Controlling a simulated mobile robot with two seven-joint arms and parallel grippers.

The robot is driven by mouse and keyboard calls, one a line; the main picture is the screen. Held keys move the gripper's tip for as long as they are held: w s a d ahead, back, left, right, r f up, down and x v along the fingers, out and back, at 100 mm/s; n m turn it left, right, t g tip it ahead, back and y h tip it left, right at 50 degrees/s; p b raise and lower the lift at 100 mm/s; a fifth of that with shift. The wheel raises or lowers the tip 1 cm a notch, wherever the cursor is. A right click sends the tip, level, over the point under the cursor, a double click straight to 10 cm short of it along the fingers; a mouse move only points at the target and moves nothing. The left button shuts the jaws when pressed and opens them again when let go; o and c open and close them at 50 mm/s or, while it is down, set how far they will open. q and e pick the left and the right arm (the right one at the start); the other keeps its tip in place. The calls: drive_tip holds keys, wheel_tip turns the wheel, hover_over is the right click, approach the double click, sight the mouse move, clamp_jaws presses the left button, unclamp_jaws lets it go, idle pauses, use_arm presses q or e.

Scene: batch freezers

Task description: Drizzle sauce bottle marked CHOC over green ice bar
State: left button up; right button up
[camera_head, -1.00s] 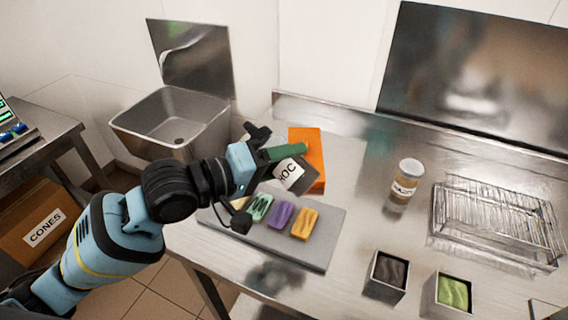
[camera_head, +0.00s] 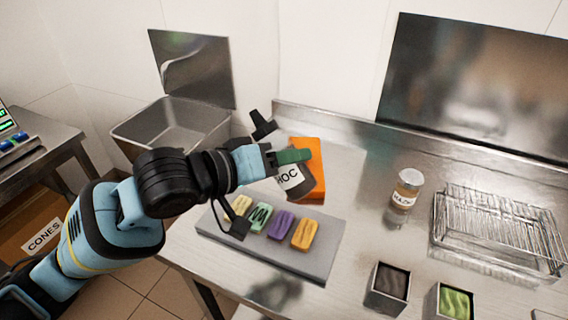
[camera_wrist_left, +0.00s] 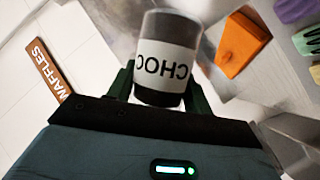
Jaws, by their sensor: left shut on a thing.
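My left gripper (camera_head: 289,160) is shut on the CHOC sauce bottle (camera_head: 291,179), a dark bottle with a white label. In the left wrist view the bottle (camera_wrist_left: 166,60) sits between the green fingers. The bottle is held above the table, beyond the bars and in front of an orange block. The green ice bar (camera_head: 260,217) lies on a grey board (camera_head: 318,262), second from left, with dark zigzag lines on top. It also shows at the right edge of the left wrist view (camera_wrist_left: 307,40). My right gripper is not in view.
A yellow bar (camera_head: 242,204), a purple bar (camera_head: 281,224) and an orange-yellow bar (camera_head: 304,234) share the board. The orange block (camera_head: 313,155) stands behind the bottle. A labelled jar (camera_head: 406,190), wire rack (camera_head: 490,232) and two square tubs (camera_head: 387,286) (camera_head: 453,301) stand to the right.

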use_arm(q)
drive_tip(key=shift+r, duration=0.2)
drive_tip(key=m+y, duration=0.1)
drive_tip(key=r+m+y, duration=0.1)
drive_tip(key=m, duration=0.1)
drive_tip(key=shift+t, duration=0.3)
drive_tip(key=m+y, duration=0.1)
drive_tip(key=m+t, duration=0.1)
drive_tip(key=m, duration=0.1)
drive_tip(key=shift+r+y, duration=0.4)
